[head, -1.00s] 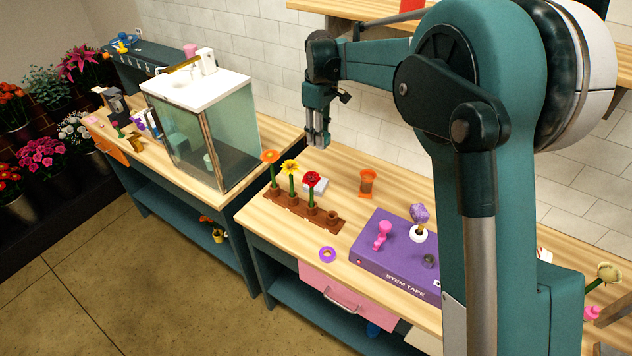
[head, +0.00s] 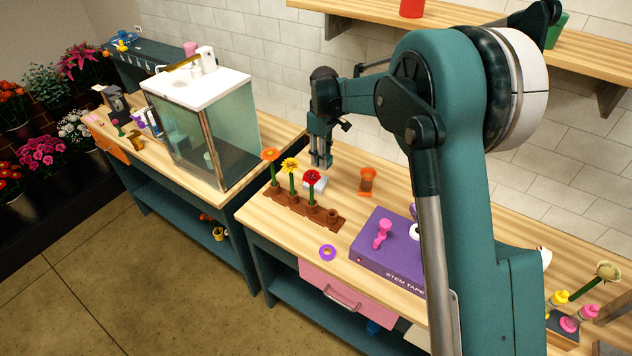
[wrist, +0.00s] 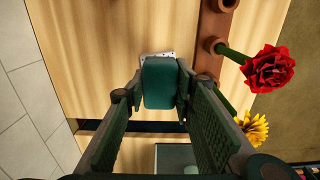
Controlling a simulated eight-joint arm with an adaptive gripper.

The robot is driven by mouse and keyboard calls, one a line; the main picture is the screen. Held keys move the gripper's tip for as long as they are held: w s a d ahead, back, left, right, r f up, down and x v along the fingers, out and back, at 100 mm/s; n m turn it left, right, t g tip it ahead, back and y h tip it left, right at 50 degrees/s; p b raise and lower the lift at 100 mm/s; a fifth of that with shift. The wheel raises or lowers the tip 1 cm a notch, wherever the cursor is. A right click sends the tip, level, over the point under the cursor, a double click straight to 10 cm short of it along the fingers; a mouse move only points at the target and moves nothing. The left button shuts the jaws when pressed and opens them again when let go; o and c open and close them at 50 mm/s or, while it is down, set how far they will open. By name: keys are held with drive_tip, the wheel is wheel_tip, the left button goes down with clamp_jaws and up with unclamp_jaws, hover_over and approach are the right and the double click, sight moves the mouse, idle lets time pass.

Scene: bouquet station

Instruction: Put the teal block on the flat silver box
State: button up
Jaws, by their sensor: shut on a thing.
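The teal block (wrist: 160,84) is held between the two fingers of my gripper (wrist: 158,97) in the wrist view. In the head view my gripper (head: 321,163) hangs just above the flat silver box (head: 316,184), and the block cannot be made out between the fingers. In the wrist view only a thin pale strip of the silver box (wrist: 158,54) shows past the block, which hides the rest. A gap between block and box cannot be judged well. In the head view the red flower partly covers the box.
A brown rack (head: 288,207) with orange, yellow and red flowers (head: 312,177) stands close in front of the box. An orange hourglass-shaped thing (head: 367,181) stands to the right. A purple stem tape box (head: 385,250) and a purple ring (head: 327,252) are nearer the front edge.

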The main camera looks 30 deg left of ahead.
hover_over(322, 183)
drive_tip(key=shift+d+f, duration=0.1)
drive_tip(key=shift+f, duration=3)
drive_tip(key=shift+f+p, duration=0.45)
drive_tip(key=shift+f, duration=1.45)
drive_tip(key=shift+f, duration=0.2)
drive_tip(key=o, duration=0.9)
drive_tip(key=shift+r, duration=0.15)
wheel_tip(322, 183, up, 12)
drive_tip(key=shift+s+r+b, duration=0.1)
drive_tip(key=shift+b, duration=0.3)
